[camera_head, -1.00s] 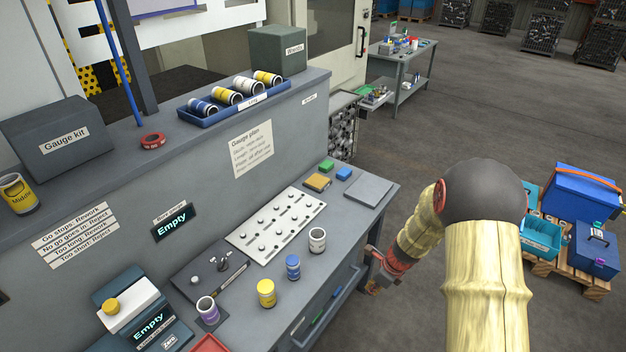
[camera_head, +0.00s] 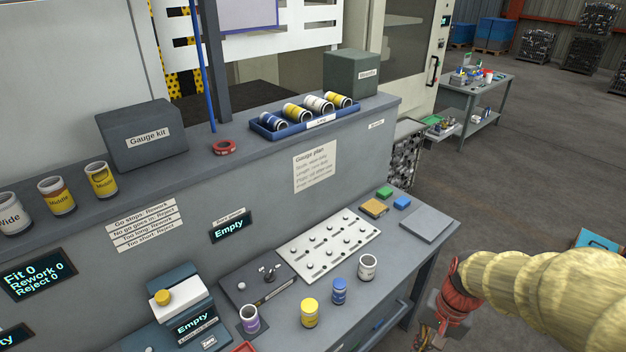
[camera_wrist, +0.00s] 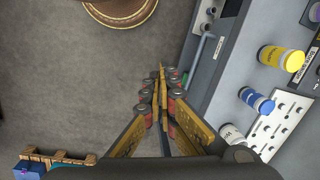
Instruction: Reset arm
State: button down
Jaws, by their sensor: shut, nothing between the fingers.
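My arm, in a yellow sleeve, enters the head view from the right. My gripper (camera_head: 428,338) hangs low beside the right end of the grey bench (camera_head: 428,250), partly cut off by the bottom edge. In the wrist view my gripper (camera_wrist: 162,72) is shut, its yellow-black fingers meeting at the tips with nothing between them. It points down over bare floor, with the bench to its right. On the bench stand a yellow cylinder (camera_head: 310,313), a blue one (camera_head: 339,291) and a white one (camera_head: 367,267).
A white pegged board (camera_head: 328,245) and a purple-banded cylinder (camera_head: 250,320) are on the bench. A blue tray (camera_head: 268,130) of several cylinders sits on the upper ledge. The wrist view shows a pallet (camera_wrist: 50,157) at lower left.

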jog(key=s+a+r+n+t, duration=0.2)
jog(key=s+r+n, duration=0.1)
jog(key=r, duration=0.5)
jog(key=s+a+r+n+t+h, duration=0.1)
jog(key=s+a+r+n+t, duration=0.2)
jog(key=r, duration=0.6)
jog(key=shift+s+a+r+t+b, duration=0.15)
jog(key=shift+s+r+t+b, duration=0.2)
jog(key=shift+s, duration=0.55)
